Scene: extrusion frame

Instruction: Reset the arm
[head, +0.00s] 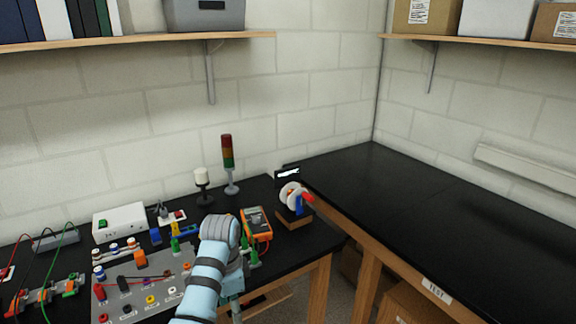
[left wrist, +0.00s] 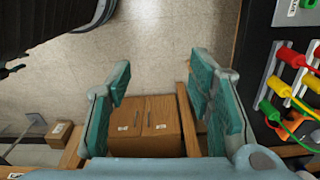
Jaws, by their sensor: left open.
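My left arm, light blue with dark bands, rises from the bottom middle of the head view and bends at a grey joint. My left gripper (head: 234,297) hangs down below that joint, partly hidden by the arm, at the front edge of the black bench. In the left wrist view the left gripper (left wrist: 160,82) shows its teal fingers spread wide with nothing between them. They are over the floor, beside the bench. My right gripper is in neither view.
A grey panel (head: 130,283) with terminals lies on the bench left of the arm. An orange multimeter (head: 257,222) and a spool (head: 293,197) stand beyond it. Coloured plugs (left wrist: 290,57) are right of the fingers. The right bench (head: 440,215) is clear.

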